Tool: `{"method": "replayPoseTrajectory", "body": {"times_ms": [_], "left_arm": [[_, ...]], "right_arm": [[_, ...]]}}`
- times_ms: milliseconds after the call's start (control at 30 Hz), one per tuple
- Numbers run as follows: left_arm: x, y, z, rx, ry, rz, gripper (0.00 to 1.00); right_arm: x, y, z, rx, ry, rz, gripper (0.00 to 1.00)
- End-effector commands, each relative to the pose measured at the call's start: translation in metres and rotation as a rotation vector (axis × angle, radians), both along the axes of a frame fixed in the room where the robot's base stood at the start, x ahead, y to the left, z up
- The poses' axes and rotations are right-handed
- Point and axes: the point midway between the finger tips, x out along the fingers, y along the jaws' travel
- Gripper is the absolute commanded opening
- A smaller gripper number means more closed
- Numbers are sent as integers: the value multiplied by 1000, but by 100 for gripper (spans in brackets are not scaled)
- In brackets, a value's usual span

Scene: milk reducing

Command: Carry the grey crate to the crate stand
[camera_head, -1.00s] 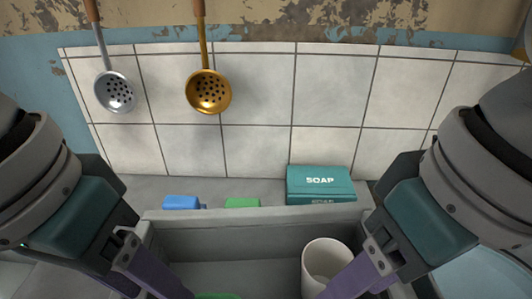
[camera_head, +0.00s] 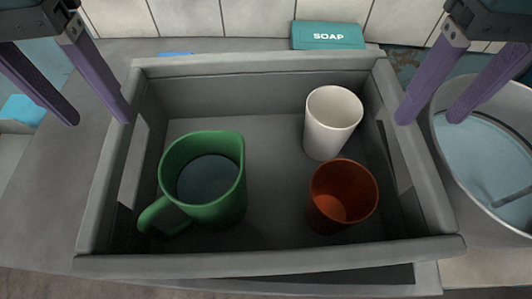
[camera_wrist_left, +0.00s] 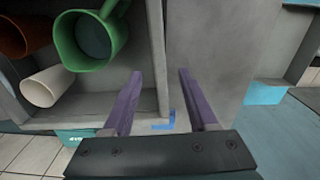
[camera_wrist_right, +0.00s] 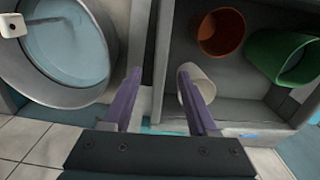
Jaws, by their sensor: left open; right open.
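The grey crate (camera_head: 270,262) sits on a grey counter. It holds a green jug (camera_head: 230,190) with a handle, a white cup (camera_head: 325,135) and a red-brown cup (camera_head: 322,212). My left gripper (camera_head: 98,118) is open by the crate's left wall; in the left wrist view the wall (camera_wrist_left: 157,50) runs between its fingers. My right gripper (camera_head: 428,118) is open by the right wall; in the right wrist view that wall (camera_wrist_right: 161,50) lies between its fingers. Both grippers look raised over the walls, and contact cannot be told. I cannot make out the crate stand.
A round metal basin of water (camera_head: 435,135) stands close to the crate's right side. A teal soap box (camera_head: 328,36) and a partly hidden blue item (camera_head: 176,54) are behind the crate. Bare counter (camera_head: 55,190) lies to the left. A tiled wall closes the back.

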Motion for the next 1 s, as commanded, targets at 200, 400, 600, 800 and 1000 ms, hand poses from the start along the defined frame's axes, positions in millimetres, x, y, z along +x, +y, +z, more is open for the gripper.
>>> {"method": "replayPoseTrajectory", "body": {"times_ms": [200, 400, 600, 800, 1000], "left_arm": [[-1, 0, -40, 1, 4, 1, 59], [-1, 0, -64, 1, 3, -1, 59], [0, 0, -72, 0, 0, -1, 59], [0, 0, -72, 0, 0, -2, 59], [0, 0, -72, 0, 0, -1, 40]], "right_arm": [[-1, 0, -40, -1, 4, -1, 59], [-1, 0, -64, 0, 3, 0, 59], [0, 0, -72, 0, 1, 1, 59], [0, 0, -72, 0, 0, 1, 59], [0, 0, -72, 1, 0, 1, 40]]}}
